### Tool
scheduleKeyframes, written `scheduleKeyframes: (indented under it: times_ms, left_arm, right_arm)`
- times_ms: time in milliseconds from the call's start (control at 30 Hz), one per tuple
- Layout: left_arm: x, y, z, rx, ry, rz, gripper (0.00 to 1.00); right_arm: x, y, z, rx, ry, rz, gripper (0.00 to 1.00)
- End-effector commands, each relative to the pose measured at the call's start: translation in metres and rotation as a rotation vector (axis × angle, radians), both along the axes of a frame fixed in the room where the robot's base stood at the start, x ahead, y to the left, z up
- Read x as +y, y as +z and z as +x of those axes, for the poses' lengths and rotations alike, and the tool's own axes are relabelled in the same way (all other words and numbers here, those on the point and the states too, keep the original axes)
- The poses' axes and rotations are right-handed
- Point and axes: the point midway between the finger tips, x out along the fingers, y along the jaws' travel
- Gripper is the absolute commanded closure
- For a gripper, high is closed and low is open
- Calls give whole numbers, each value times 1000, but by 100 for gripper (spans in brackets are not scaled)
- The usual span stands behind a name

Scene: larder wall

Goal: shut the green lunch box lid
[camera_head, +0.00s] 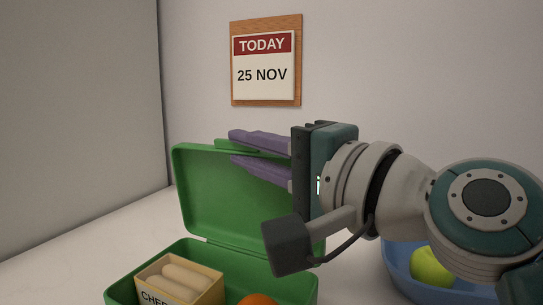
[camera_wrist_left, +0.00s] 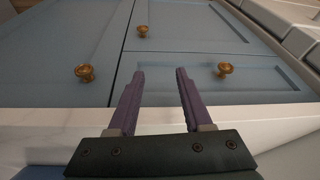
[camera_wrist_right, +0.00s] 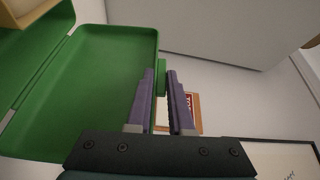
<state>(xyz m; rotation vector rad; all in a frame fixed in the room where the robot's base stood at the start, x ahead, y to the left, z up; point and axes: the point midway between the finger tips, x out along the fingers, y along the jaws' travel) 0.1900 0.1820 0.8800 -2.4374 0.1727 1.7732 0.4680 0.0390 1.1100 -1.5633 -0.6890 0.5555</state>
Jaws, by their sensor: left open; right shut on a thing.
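The green lunch box (camera_head: 305,290) stands on the pale counter with its lid (camera_head: 215,200) raised, leaning slightly back from the hinge at the rear. The lid also fills the left of the right wrist view (camera_wrist_right: 95,75). My right gripper (camera_head: 236,147) is at the lid's top edge, its purple fingers shut on the lid's green tab (camera_wrist_right: 161,80). My left gripper (camera_wrist_left: 158,72) is open and empty, in front of blue cabinet fronts, and does not show in the head view. The front of the box is cut off by the frame.
Inside the box are a tan carton (camera_head: 205,290) of pale sticks and an orange fruit (camera_head: 258,299). A blue bowl (camera_head: 398,275) with a yellow-green fruit (camera_head: 432,267) stands at the right, under my right arm. A calendar (camera_head: 265,60) hangs on the wall behind.

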Motion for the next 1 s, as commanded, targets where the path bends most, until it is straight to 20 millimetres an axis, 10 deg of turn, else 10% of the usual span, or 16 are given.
scheduleKeyframes:
  times_ms: [867,900,1000]
  left_arm:
    - [1,-23,0,0,-3,4,50]
    - [1,-23,0,1,-2,3,50]
    - [0,-23,0,0,0,0,50]
  right_arm:
    - [11,-6,-25,-178,0,-72,100]
    - [11,-6,-25,-178,0,-71,79]
    - [11,-6,-25,-178,0,-71,68]
